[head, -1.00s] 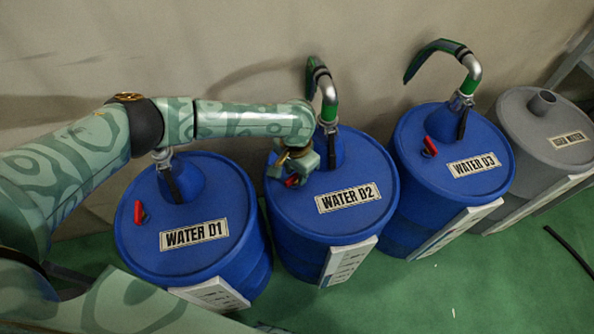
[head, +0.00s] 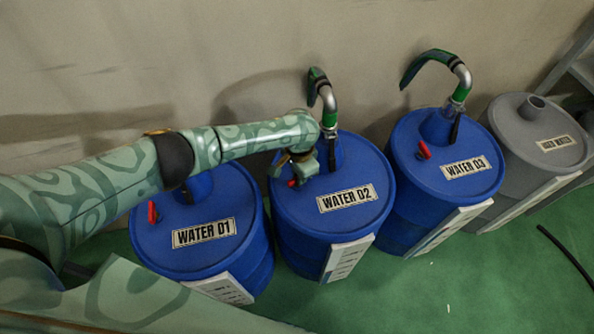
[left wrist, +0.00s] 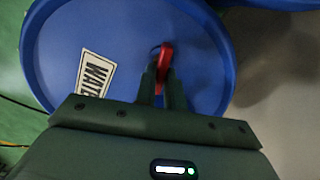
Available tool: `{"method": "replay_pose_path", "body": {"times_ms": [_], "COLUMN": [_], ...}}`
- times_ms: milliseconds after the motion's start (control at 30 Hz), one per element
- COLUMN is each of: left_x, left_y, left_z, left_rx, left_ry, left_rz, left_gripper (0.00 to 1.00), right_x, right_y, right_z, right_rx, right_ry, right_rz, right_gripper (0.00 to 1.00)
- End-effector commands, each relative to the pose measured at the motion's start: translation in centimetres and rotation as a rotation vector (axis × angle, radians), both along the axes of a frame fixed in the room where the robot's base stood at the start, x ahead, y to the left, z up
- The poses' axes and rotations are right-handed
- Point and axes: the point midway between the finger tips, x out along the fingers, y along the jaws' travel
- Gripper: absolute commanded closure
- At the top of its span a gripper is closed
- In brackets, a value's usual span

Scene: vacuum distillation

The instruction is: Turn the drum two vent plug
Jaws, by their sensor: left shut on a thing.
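The blue drum labelled WATER D2 (head: 352,222) stands in the middle of the head view. Its red vent plug (head: 292,183) is on the left part of the lid, mostly hidden by my left gripper (head: 295,173). In the left wrist view the red plug (left wrist: 165,57) stands up between the two dark fingers of my left gripper (left wrist: 163,80), which is shut on it. The wrist view shows the lid (left wrist: 120,30) around the plug and part of the white label (left wrist: 95,75). My right gripper is not in view.
Drum WATER D1 (head: 232,262) stands left and WATER D3 (head: 405,200) right, each with a red plug. A grey drum (head: 525,150) is at far right. A bent pipe (head: 328,100) rises behind D2's lid. A black hose (head: 567,255) lies on the green floor.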

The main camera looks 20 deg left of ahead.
Motion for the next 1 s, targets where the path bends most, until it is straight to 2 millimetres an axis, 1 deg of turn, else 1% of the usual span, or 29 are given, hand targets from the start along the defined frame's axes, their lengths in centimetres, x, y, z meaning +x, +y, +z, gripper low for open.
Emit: {"method": "replay_pose_path", "body": {"times_ms": [33,200,500,1000], "left_x": [-0.2,-0.3,-0.4,-0.6], "left_y": [-0.2,-0.2,-0.3,-0.4], "left_z": [0.7,0.2,-0.1,-0.1], "left_rx": [-0.004,-0.001,-0.004,-0.004], "left_ry": [0.002,0.004,0.003,0.001], "left_rz": [-0.033,-0.196,-0.484,-0.959], "left_gripper": [1.00,1.00,1.00,1.00], "right_x": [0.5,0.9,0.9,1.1], "right_y": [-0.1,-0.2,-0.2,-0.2], "right_z": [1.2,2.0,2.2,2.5], "right_rx": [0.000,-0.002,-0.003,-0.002], "right_ry": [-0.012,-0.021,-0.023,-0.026], "right_rz": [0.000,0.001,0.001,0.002], "right_gripper": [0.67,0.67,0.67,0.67]}}
